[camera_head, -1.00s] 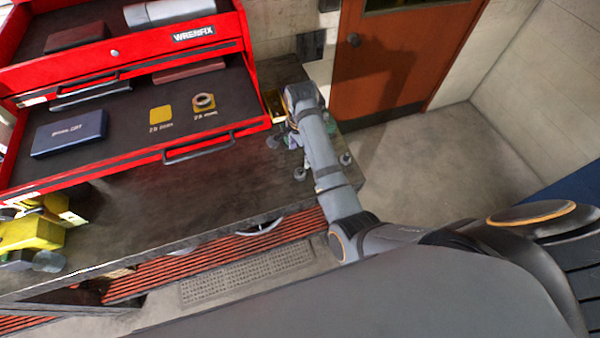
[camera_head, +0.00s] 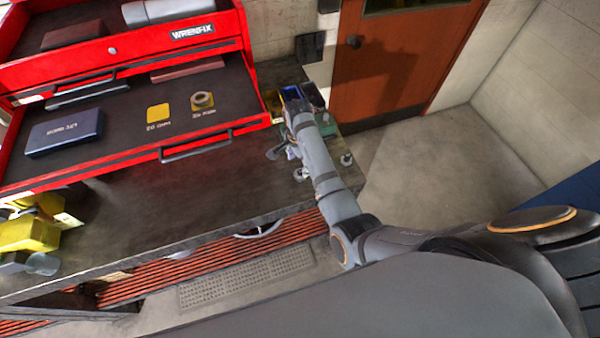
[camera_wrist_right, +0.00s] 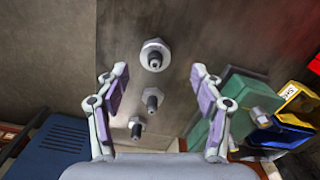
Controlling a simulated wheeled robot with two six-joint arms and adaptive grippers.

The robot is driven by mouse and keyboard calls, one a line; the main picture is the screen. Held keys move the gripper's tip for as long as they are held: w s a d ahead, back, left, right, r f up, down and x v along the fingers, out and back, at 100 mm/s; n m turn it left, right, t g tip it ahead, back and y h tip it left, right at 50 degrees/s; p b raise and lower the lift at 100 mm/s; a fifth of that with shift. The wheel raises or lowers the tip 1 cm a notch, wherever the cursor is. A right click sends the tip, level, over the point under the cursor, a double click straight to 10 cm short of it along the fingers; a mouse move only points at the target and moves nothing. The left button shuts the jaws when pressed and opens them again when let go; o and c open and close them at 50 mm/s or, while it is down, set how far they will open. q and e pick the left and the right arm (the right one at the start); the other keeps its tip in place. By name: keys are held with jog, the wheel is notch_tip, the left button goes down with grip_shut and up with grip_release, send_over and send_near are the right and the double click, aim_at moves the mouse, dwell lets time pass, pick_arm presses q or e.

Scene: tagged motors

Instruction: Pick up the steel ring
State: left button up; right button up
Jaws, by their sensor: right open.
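In the wrist view several metal studs show between and beyond the fingers; the farthest has a wide washer-like base (camera_wrist_right: 155,54). My left gripper is not in view.
The red tool chest (camera_head: 120,72) stands at the back left, with a blue box (camera_head: 64,132) in its drawer. Small bins (camera_head: 291,92) and a green block (camera_wrist_right: 228,100) are near my right arm. A yellow object (camera_head: 28,234) is at the left. The middle of the workbench (camera_head: 160,205) is clear.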

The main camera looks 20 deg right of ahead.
aim_at(300, 170)
jog(key=f, duration=0.2)
jog(key=f+p, duration=0.1)
jog(key=shift+s+d+f, duration=0.2)
jog(key=shift+s+f, duration=0.15)
jog(key=shift+f, duration=0.3)
jog(key=shift+w, duration=0.1)
jog(key=c, duration=1.2)
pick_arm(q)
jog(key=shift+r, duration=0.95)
pick_arm(e)
jog(key=shift+r, duration=0.1)
